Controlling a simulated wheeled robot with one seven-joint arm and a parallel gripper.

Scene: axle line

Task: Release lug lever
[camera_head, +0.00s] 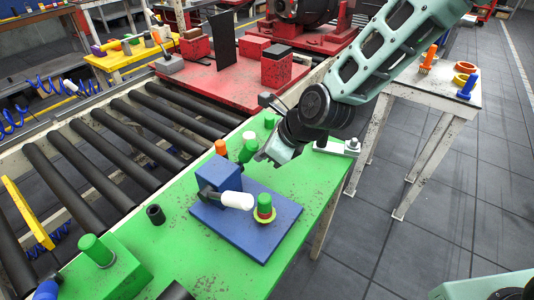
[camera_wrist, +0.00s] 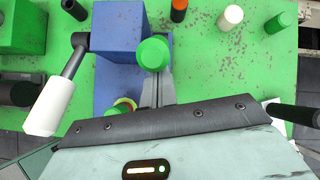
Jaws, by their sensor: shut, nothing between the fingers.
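The lug lever has a dark shaft and a white handle (camera_head: 237,200). It is joined to the side of a blue block (camera_head: 205,180) on a blue base plate (camera_head: 240,238). In the wrist view the handle (camera_wrist: 48,108) is at the left, clear of my fingers. A green-topped pin (camera_head: 264,203) with a yellow ring stands on the plate near the handle's end. My gripper (camera_head: 268,157) is shut and empty, beyond the block and plate. In the wrist view the fingers (camera_wrist: 157,92) are partly hidden behind a green cylinder (camera_wrist: 153,53).
Several short pegs stand on the green table, including an orange one (camera_head: 220,147) and a white one (camera_wrist: 230,17). A green box (camera_head: 125,272) is at the near left. A roller conveyor (camera_head: 125,130) runs along the left.

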